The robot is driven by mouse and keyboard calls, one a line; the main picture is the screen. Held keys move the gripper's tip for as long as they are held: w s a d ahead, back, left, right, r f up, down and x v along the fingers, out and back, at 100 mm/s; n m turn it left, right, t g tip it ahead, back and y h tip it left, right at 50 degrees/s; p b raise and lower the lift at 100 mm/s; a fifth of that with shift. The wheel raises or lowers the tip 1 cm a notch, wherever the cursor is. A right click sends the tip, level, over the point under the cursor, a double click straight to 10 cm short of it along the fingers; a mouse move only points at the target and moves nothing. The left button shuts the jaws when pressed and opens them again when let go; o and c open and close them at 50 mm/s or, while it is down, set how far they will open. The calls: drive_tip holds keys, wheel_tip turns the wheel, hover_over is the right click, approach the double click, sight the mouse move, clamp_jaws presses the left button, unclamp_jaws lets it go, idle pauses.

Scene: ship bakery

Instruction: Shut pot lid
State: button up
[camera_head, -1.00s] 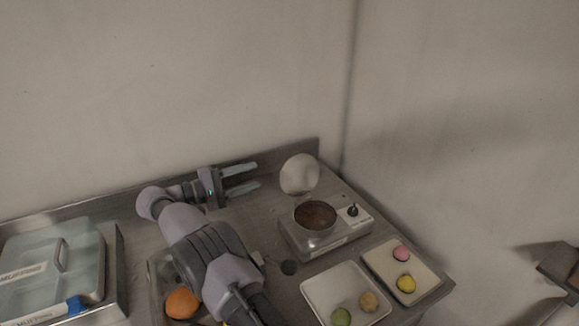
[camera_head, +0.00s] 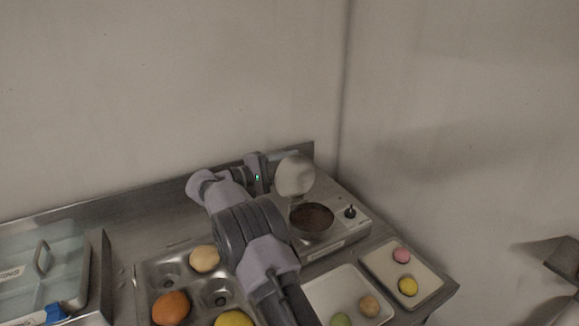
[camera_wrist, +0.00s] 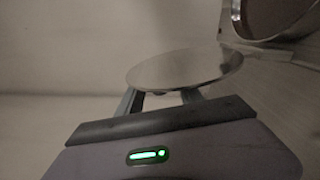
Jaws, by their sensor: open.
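The pot (camera_head: 312,221) with dark brown contents stands on a small hot plate (camera_head: 335,236). Its round lid (camera_head: 295,176) stands raised at the pot's back edge, so the pot is open. My gripper (camera_head: 280,160) is at the back wall, behind and left of the lid, its fingers partly hidden by the lid. In the wrist view the lid (camera_wrist: 186,69) lies across the tips of my open gripper (camera_wrist: 162,98), and the pot (camera_wrist: 270,14) is at the upper right. I cannot tell whether the fingers touch the lid.
A muffin tin (camera_head: 180,254) with several buns is at the front left, beneath my arm. Two trays, one in front (camera_head: 335,288) and one at right (camera_head: 392,262), hold macarons. A lidded container (camera_head: 62,260) is far left. Walls stand close behind and to the right.

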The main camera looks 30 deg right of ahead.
drive_tip(key=shift+c, duration=0.2)
clamp_jaws()
idle(1.1)
